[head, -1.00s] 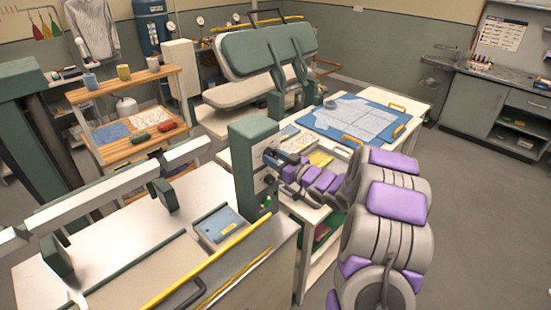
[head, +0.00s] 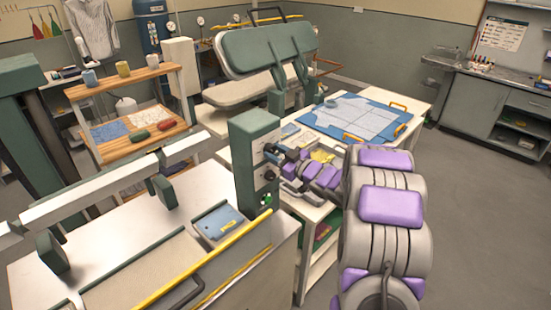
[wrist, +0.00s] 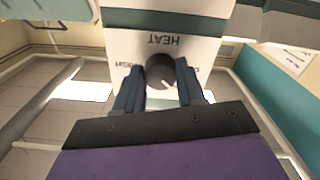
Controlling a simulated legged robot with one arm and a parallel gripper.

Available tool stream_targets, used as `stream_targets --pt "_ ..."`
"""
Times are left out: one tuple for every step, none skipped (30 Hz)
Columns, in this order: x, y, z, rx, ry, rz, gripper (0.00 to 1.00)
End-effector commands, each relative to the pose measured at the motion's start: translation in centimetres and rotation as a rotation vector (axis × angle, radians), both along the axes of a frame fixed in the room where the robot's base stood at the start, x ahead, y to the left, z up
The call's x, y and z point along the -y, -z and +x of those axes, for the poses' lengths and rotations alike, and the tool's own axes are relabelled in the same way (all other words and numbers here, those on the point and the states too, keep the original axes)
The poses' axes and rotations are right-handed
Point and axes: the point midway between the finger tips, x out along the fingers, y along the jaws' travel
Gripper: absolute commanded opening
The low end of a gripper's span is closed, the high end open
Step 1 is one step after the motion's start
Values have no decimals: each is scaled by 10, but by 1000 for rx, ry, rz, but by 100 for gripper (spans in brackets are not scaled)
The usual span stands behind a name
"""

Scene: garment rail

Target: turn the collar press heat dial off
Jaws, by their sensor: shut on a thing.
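The heat dial (wrist: 160,72) is a dark round knob with a light pointer mark. It sits under the word HEAT, upside down in the wrist view, on a white panel (wrist: 120,45). My gripper (wrist: 158,85) has its two blue fingers on either side of the dial, shut on it. The lettering beside the dial is partly hidden by the fingers. In the head view my gripper (head: 272,152) is at the right face of the green control box (head: 254,128), and the dial there is hard to make out.
Below on the box are another dark knob (head: 269,175) and a green button (head: 266,200). The press table with its yellow bar (head: 205,265) lies left of the box. A white table with a blue board (head: 395,132) stands behind my arm. Open floor is at the right.

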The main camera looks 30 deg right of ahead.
Motion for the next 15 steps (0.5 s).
stream_targets --pt "2 4 -1 15 2 -43 8" --pt "2 4 0 26 2 -70 8" --pt "1 5 0 39 1 -106 8" --pt "1 4 0 49 1 -133 8" --pt "1 4 0 59 0 -160 8" --pt "1 4 0 72 0 -196 8" --pt "1 4 0 83 0 -224 8" --pt "1 3 0 93 1 -250 8" --pt "1 3 0 106 0 -286 8" --pt "1 3 0 116 0 -313 8" --pt "1 3 0 125 0 -338 8" --pt "2 3 0 137 1 -373 8" --pt "2 3 0 145 1 -396 8" --pt "2 4 0 153 0 -421 8" --pt "2 4 0 164 0 -451 8"
